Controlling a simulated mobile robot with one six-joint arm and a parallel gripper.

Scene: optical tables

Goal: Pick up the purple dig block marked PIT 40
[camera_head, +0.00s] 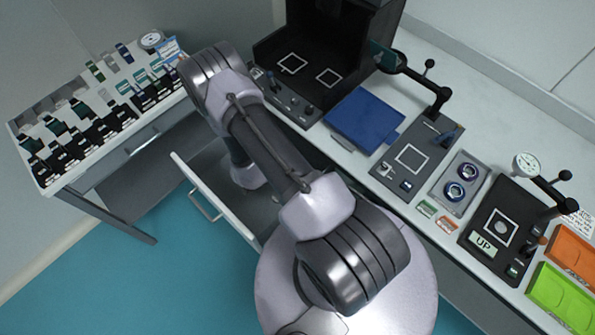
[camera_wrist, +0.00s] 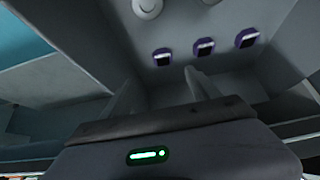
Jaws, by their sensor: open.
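Three small purple blocks with dark tops and pale markings sit in a row inside a grey drawer in the wrist view: a left block (camera_wrist: 162,57), a middle block (camera_wrist: 204,47) and a right block (camera_wrist: 247,38). Their markings are too small to read, so I cannot tell which is PIT 40. My gripper (camera_wrist: 160,74) is open and empty, its two pale fingers reaching toward the blocks, with the left block nearest ahead of the gap. In the head view my arm hides the gripper and the blocks.
The open drawer (camera_head: 185,172) has walls close around my gripper. A white round object (camera_wrist: 147,7) lies beyond the blocks. The bench above holds a blue tray (camera_head: 362,118), a dark fixture (camera_head: 487,235) and orange and green trays. A side table (camera_head: 45,183) holds several small blocks.

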